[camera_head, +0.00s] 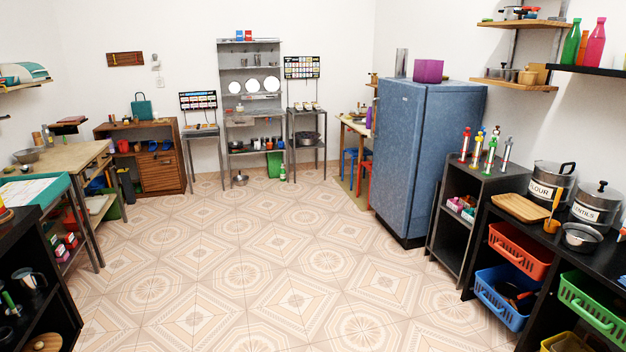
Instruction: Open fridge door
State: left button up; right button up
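A tall blue fridge (418,160) stands at the right of the middle, against the right wall. A handle cannot be made out clearly. Neither of my grippers shows in the head view.
The tiled floor (250,265) in front of the fridge is wide and clear. A dark shelf unit (447,235) stands close to the fridge's near side. A black counter with baskets (520,250) is at the right. A table with stools (352,127) is behind the fridge. Shelves (40,280) line the left.

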aim_at(400, 104)
jog(key=i, duration=3.45)
jog(key=i+z, duration=0.15)
jog(key=i, duration=0.3)
jog(key=i+j+z, duration=0.15)
jog(key=i, duration=0.25)
jog(key=i+j+z, duration=0.15)
jog(key=i, duration=0.3)
jog(key=i+j+z, duration=0.2)
jog(key=i, duration=0.2)
jog(key=i+j+z, duration=0.45)
jog(key=i, duration=0.15)
